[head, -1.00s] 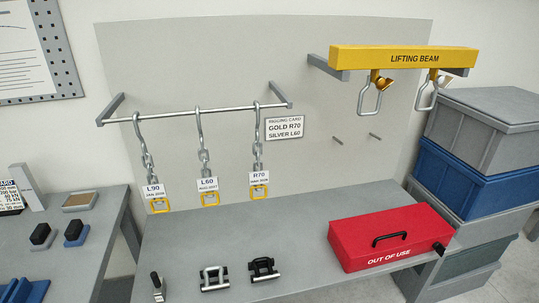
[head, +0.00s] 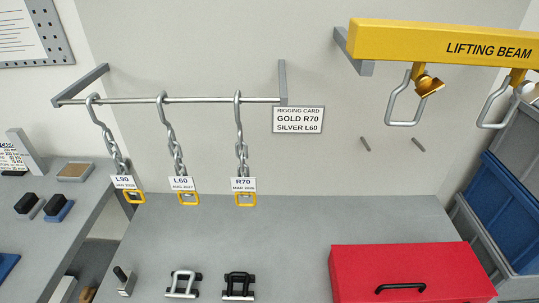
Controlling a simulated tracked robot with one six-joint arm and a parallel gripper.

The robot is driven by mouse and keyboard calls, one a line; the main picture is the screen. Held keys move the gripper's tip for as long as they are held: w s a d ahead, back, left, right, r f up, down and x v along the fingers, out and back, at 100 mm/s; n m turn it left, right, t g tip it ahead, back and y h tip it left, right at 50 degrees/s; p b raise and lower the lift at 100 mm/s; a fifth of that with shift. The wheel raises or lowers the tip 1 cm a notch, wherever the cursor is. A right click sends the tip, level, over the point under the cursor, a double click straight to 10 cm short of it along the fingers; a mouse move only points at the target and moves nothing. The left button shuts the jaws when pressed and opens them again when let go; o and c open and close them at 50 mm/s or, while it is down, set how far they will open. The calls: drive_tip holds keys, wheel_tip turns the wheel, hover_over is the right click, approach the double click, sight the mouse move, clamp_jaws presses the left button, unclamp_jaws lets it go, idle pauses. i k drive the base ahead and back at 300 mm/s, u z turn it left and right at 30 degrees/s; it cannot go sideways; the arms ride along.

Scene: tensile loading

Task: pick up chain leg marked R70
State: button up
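The chain leg marked R70 (head: 242,152) hangs by its top hook from the rail, the rightmost of three chain legs. Its white tag (head: 244,185) reads R70, with a smaller date line under it. A yellow link (head: 246,200) hangs at its lower end, above the bench. The L60 chain leg (head: 174,148) hangs to its left and the L90 chain leg (head: 112,146) farther left. My gripper is not in view.
The rail (head: 205,100) runs between two wall brackets. A rigging card (head: 298,120) reads GOLD R70, SILVER L60. The yellow lifting beam (head: 420,42) has two hanging shackles. A red box (head: 405,262) and black (head: 239,284) and silver (head: 184,282) shackles are on the bench.

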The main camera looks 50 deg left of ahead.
sight(245, 186)
drive_tip(key=i, duration=0.55)
drive_tip(key=u, duration=1.95)
drive_tip(key=i, duration=0.4)
drive_tip(key=u, duration=1.2)
